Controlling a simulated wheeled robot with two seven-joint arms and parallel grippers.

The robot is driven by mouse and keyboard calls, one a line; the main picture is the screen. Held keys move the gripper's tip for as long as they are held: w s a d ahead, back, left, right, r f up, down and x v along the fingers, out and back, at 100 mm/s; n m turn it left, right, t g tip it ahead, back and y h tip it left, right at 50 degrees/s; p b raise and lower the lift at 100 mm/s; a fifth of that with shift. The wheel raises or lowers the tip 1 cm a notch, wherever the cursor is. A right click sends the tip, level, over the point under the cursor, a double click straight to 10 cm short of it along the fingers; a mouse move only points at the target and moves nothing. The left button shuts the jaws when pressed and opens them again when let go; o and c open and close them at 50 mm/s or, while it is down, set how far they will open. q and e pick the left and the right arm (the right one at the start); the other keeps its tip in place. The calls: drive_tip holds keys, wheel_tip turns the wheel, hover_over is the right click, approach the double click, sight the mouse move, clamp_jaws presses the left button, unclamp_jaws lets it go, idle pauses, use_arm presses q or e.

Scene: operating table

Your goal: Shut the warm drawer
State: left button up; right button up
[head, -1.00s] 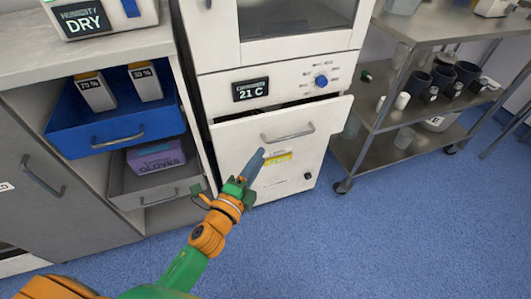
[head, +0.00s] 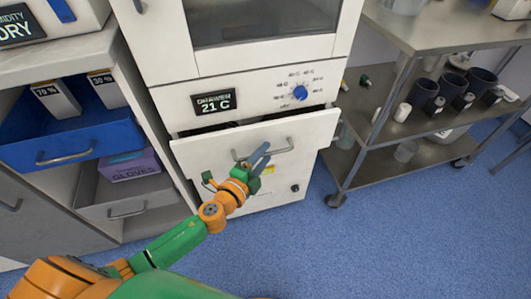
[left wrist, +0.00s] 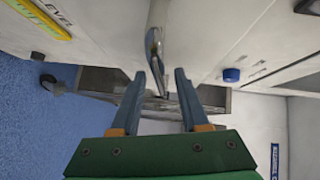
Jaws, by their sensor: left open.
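The warm drawer (head: 200,158) is a white drawer under the control panel, which reads 21 C. It stands partly pulled out, with a dark gap along its top edge. Its grey bar handle (head: 284,147) crosses the front, and the handle also shows in the left wrist view (left wrist: 155,35). My left gripper (head: 262,154) is at the drawer front by the handle. In the left wrist view my left gripper (left wrist: 160,80) is open, with the handle just ahead of and roughly between its fingertips. I cannot tell whether it touches. My right gripper is not in view.
An open blue drawer (head: 60,160) and a grey drawer (head: 125,205) with a purple glove box (head: 128,167) stand at left. A steel trolley (head: 400,125) with dark cups stands at right. Blue floor (head: 410,240) is clear in front.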

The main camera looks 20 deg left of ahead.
use_arm(q)
drive_tip(key=shift+w, duration=0.3)
clamp_jaws()
idle(1.3)
